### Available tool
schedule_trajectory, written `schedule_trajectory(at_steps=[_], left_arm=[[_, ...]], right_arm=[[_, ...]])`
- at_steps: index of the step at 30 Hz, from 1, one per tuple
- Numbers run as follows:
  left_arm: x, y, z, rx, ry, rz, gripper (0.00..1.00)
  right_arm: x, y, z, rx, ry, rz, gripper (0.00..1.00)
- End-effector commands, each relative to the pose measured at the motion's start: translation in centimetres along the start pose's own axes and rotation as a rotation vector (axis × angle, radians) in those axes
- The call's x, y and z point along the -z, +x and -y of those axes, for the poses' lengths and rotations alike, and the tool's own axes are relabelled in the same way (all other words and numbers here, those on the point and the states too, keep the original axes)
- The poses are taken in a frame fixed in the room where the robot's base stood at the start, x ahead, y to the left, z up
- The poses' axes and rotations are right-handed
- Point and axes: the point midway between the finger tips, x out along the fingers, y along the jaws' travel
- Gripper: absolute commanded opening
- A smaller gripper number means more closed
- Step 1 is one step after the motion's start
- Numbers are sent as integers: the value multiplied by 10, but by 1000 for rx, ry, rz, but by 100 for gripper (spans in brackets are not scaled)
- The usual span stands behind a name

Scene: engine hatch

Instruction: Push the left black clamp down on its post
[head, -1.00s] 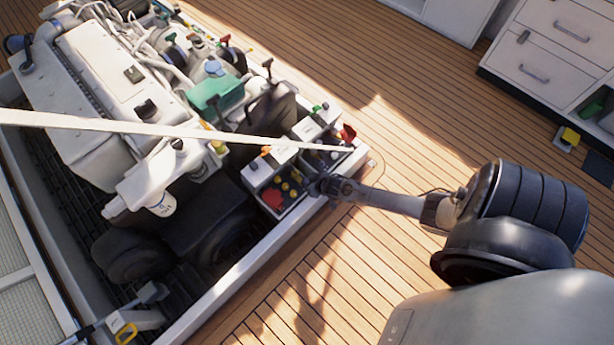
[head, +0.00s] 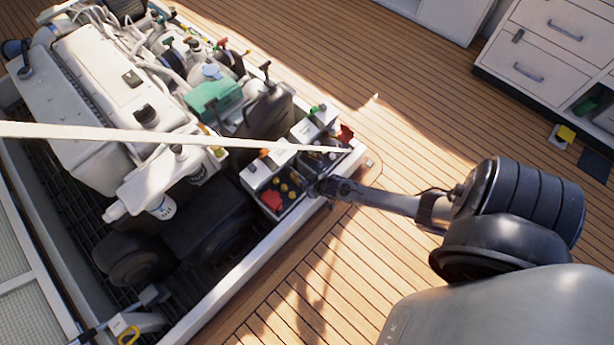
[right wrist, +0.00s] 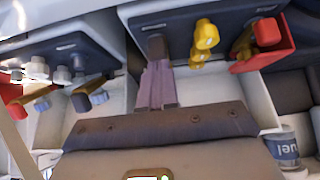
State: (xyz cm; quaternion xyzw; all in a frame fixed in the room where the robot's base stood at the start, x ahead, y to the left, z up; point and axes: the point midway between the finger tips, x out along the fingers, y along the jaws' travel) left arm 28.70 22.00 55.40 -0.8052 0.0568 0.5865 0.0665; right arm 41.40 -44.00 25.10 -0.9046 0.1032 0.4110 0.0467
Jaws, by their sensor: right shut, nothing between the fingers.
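My right gripper (head: 320,187) is at the near right corner of the left battery (head: 278,190), the one with yellow caps and a red clamp. In the right wrist view its fingers (right wrist: 158,84) are closed together with nothing between them. Their tips meet a small dark piece (right wrist: 156,45) on the battery top, which looks like the left black clamp; I cannot tell how far down its post it sits. In the head view the gripper largely hides this spot. My left gripper is not in view.
A red clamp (right wrist: 265,38) and yellow caps (right wrist: 204,38) lie right of the fingers. A second battery (right wrist: 65,60) with grey caps is at the left. A pale bar (head: 120,132) crosses above the engine (head: 110,80).

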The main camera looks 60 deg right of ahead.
Motion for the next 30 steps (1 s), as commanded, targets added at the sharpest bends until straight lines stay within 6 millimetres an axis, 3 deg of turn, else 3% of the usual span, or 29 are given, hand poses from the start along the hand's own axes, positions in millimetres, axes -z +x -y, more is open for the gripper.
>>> schedule_trajectory(at_steps=[7, 15, 21, 30], left_arm=[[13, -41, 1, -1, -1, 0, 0], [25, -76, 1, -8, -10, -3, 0], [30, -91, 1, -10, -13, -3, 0], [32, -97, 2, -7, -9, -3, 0]], right_arm=[[29, -29, 2, 3, -1, -6, 0], [22, -83, 2, 5, -2, -5, 0], [19, -109, 2, 4, -1, -7, 0], [16, -122, 2, 3, -1, -7, 0]])
